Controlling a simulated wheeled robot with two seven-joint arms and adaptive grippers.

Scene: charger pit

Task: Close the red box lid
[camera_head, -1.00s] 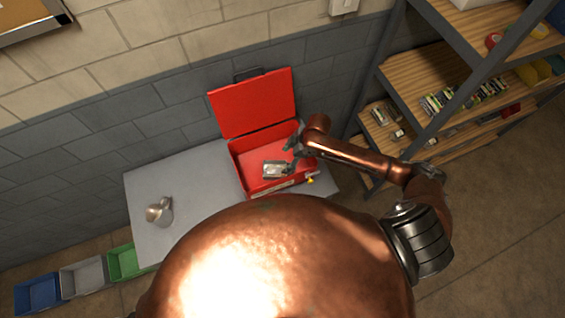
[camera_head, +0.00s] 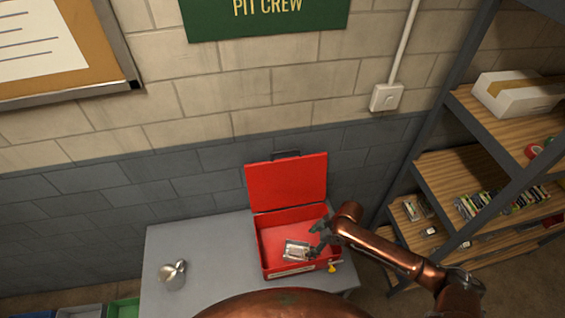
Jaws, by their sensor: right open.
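The red box (camera_head: 268,262) stands on the grey table. Its red lid (camera_head: 287,182) is raised, leaning back toward the wall, with a dark handle on its top edge. A small silvery item (camera_head: 297,250) lies inside the box near its front. My right gripper (camera_head: 317,240) is open over the right part of the box, beside the silvery item; whether it touches the item I cannot tell. A yellow piece (camera_head: 333,267) shows at the box's front right corner. My left gripper is not in view.
The grey table (camera_head: 205,250) is mostly clear left of the box, except for a metal cup-like object (camera_head: 173,274). A shelf unit (camera_head: 470,170) with several small items stands on the right. A block wall is behind.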

